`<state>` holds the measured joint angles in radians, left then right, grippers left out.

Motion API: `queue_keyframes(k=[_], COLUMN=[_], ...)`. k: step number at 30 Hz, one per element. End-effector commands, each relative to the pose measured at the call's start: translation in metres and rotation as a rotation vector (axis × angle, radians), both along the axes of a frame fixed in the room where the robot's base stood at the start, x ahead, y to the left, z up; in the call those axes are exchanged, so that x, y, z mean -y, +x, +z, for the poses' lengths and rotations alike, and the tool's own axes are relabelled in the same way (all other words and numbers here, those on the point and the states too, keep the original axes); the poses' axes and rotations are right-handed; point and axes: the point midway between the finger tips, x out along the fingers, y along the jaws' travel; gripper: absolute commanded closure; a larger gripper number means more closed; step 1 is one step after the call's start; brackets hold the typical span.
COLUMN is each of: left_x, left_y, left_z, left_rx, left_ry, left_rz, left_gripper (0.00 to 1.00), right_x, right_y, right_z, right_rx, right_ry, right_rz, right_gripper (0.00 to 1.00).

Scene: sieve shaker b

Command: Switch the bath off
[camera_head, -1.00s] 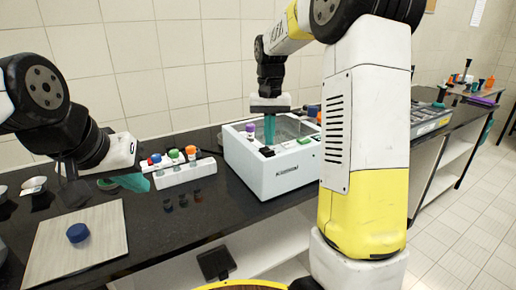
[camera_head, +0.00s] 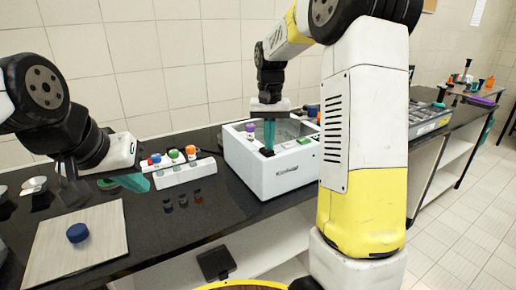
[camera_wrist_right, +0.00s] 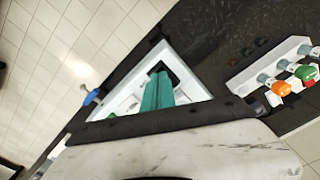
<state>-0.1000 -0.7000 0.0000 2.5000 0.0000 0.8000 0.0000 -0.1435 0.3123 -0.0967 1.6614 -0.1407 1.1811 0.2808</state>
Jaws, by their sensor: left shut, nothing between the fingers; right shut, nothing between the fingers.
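The bath is a white box (camera_head: 285,178) with an open basin, standing on the black bench in the head view. Its front rim carries a dark switch-like part (camera_head: 267,153), partly hidden by my right fingertips, and a green part (camera_head: 304,141). My right gripper (camera_head: 269,149) points down at that dark part, its teal fingers shut and empty. In the right wrist view the fingers (camera_wrist_right: 158,84) end at a dark patch on the white rim (camera_wrist_right: 185,75); I cannot tell whether they touch it. My left gripper (camera_head: 140,183) is shut over the bench at left, away from the bath.
A white rack (camera_head: 183,174) with several coloured-cap tubes stands left of the bath. A purple cap (camera_head: 249,127) shows at the bath's left rim. A blue cap (camera_head: 77,232) lies on a pale board (camera_head: 50,262). My right arm hides the bath's right side.

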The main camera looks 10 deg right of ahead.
Motion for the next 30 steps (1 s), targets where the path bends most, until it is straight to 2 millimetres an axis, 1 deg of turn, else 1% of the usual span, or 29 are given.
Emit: queue_keyframes(k=[16,20,30], left_x=[0.0,0.0,0.0], left_y=[0.0,0.0,0.0], left_z=[0.0,0.0,0.0], left_rx=[0.0,0.0,0.0], left_ry=[0.0,0.0,0.0], left_rz=[0.0,0.0,0.0], left_gripper=[1.0,1.0,1.0], right_x=[0.0,0.0,0.0], right_y=[0.0,0.0,0.001], right_z=[-0.006,0.001,0.029], right_rx=[0.001,0.002,0.003], right_ry=[0.0,0.0,0.0], right_rz=[0.0,0.0,0.0], right_gripper=[1.0,1.0,1.0])
